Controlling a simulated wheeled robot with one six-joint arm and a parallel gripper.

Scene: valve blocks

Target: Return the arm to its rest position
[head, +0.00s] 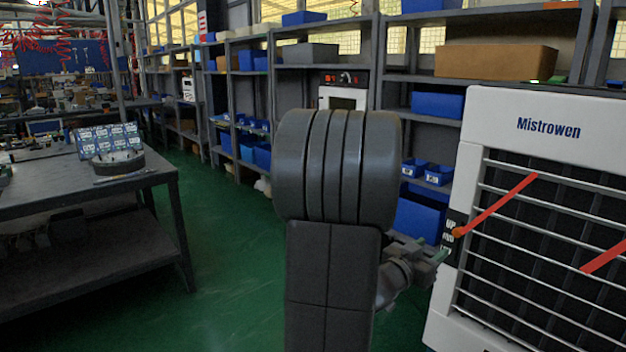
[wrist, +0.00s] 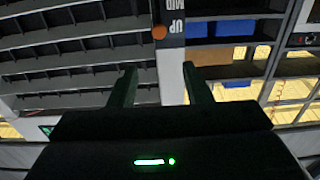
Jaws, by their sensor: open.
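My arm stands in the middle of the head view, a thick grey link with a rounded top. My gripper (head: 438,256) shows partly behind it at the right, close to the left edge of the white Mistrowen unit (head: 535,99). In the wrist view, the two dark fingers of my gripper (wrist: 161,80) are apart with nothing between them. An orange knob (head: 457,232) sits on the unit's dark label strip. I see no contact between fingers and knob.
A grey workbench (head: 135,181) with small boxes stands at the left. Shelves with blue bins (head: 436,105) line the back. The green floor (head: 225,270) between bench and arm is clear. Red strips (head: 500,203) cross the unit's grille.

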